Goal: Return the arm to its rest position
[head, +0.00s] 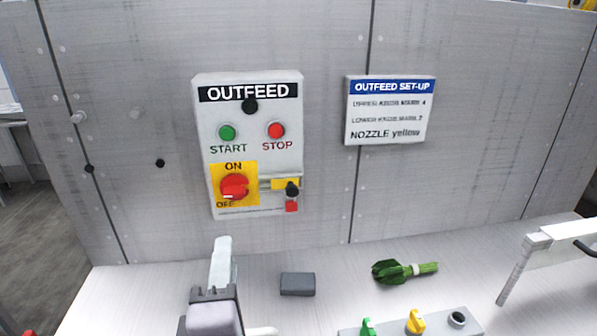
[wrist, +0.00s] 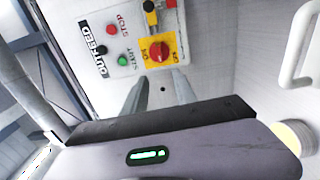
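My gripper (head: 222,262) is at the lower left of the head view, pointing up towards the panel wall. In the wrist view its two fingers (wrist: 160,88) stand apart with nothing between them. The OUTFEED box (head: 247,145) is on the wall beyond the fingers, and they do not appear to touch it. It carries a green START button (head: 227,132), a red STOP button (head: 276,130) and a red rotary switch (head: 234,187) on a yellow plate. The switch also shows in the wrist view (wrist: 159,51); its exact setting is hard to tell.
A grey block (head: 297,284) and a bundle of greens (head: 392,271) lie on the bench right of my gripper. A plate with green and yellow valve handles (head: 416,321) is at the front. A white handled fixture (head: 560,238) stands at right. A set-up sign (head: 390,110) hangs on the wall.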

